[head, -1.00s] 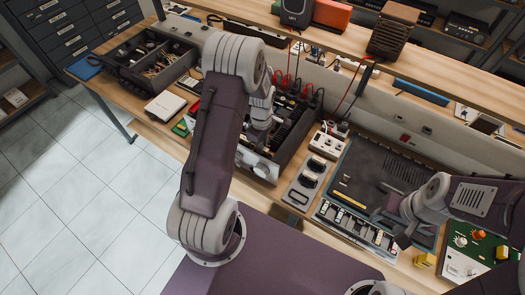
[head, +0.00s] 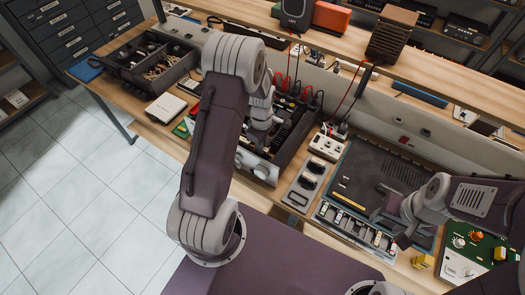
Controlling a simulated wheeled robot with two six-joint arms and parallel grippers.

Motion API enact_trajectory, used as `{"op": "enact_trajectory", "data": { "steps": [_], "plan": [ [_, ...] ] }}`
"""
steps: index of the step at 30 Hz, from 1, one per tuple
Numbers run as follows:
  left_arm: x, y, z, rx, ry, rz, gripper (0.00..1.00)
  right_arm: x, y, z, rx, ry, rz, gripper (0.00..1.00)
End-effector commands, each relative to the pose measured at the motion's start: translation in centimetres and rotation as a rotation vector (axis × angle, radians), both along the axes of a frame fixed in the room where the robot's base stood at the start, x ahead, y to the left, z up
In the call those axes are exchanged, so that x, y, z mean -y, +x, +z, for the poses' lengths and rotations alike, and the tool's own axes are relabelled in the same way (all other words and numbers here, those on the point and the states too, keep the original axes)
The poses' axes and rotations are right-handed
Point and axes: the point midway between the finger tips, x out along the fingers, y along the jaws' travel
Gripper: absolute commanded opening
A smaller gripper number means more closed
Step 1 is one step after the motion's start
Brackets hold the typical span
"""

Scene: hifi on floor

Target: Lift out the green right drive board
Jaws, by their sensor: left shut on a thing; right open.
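The open hifi chassis (head: 310,122) stands on the bench, with dark parts inside and knobs on its front panel. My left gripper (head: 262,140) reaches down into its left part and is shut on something. My own arm covers much of this area. The fingertips and the held thing are hidden, so I cannot make out the green right drive board clearly. My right gripper (head: 396,243) is open and empty, at the right end of the dark mat, far from the chassis.
A black mat (head: 375,175), a strip of small parts (head: 352,232) and a white socket block (head: 326,147) lie right of the chassis. A green board with knobs (head: 482,247) is at far right. A parts tray (head: 125,62) stands at left. A shelf overhangs behind.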

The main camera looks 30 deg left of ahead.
Motion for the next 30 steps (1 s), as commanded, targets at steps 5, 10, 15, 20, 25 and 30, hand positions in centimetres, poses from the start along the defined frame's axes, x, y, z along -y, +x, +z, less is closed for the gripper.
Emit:
{"op": "enact_trajectory", "data": {
  "steps": [5,10,15,20,25,30],
  "plan": [
    [0.0,0.0,1.8,0.0,0.0,0.0,0.0,0.0,0.0,1.6,0.0,0.0,0.0,0.49],
    [0.0,0.0,3.0,0.0,0.0,0.0,0.0,0.0,0.0,2.7,0.0,0.0,0.0,0.49],
    [0.0,0.0,4.3,0.001,0.0,0.0,0.0,0.0,0.0,3.8,0.0,0.0,0.0,0.49],
    [0.0,0.0,5.5,0.001,0.0,0.0,0.0,0.0,0.0,4.8,0.0,0.0,0.0,0.49],
    [0.0,0.0,6.5,0.0,0.0,0.0,0.0,0.0,0.0,5.7,0.0,0.0,0.0,0.49],
    [0.0,0.0,6.4,0.0,0.0,0.0,0.0,0.0,0.0,5.6,0.0,0.0,0.0,0.49]
  ]
}}
